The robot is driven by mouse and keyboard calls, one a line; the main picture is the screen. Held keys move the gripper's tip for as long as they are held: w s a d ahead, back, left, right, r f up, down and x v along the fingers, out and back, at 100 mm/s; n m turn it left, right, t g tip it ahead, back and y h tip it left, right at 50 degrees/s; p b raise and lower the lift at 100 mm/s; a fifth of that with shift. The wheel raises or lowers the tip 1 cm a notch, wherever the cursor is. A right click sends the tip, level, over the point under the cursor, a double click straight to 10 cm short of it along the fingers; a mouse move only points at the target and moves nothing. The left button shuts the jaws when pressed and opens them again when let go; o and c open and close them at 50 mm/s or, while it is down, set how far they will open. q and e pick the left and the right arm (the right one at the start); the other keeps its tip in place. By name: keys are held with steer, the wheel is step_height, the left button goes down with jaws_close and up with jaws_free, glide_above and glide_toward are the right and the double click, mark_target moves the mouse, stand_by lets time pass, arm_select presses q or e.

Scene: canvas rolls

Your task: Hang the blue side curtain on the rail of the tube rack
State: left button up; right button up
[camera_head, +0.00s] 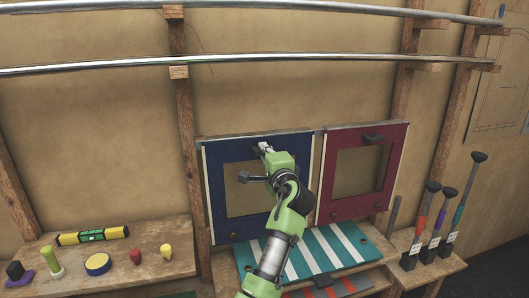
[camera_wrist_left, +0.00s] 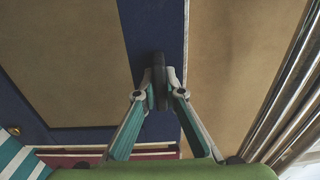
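The blue side curtain (camera_head: 217,176) is a dark blue panel with an open tan window, upright against the wall beside the red one. It fills the left of the left wrist view (camera_wrist_left: 170,25). My left gripper (camera_head: 262,149) is at its upper edge, with its two fingers (camera_wrist_left: 160,92) closed on either side of the black handle (camera_wrist_left: 159,78) on the panel's top strip. The arm covers part of the window. Two silver rails (camera_head: 240,62) of the tube rack run across above the panel, well clear of it. My right gripper is not in view.
A red panel (camera_head: 393,160) with a black handle stands just to the right. A teal and white striped cloth (camera_head: 340,240) lies below. A left shelf (camera_head: 150,270) holds small items; upright tools (camera_head: 465,205) stand at right. Wooden posts (camera_head: 181,110) carry the rails.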

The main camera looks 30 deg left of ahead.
arm_select(q)
steer(key=o, duration=0.4)
steer(key=shift+o, duration=0.2)
steer(key=shift+f, duration=0.15)
steer(key=v, duration=1.2)
steer(key=shift+r, duration=0.2)
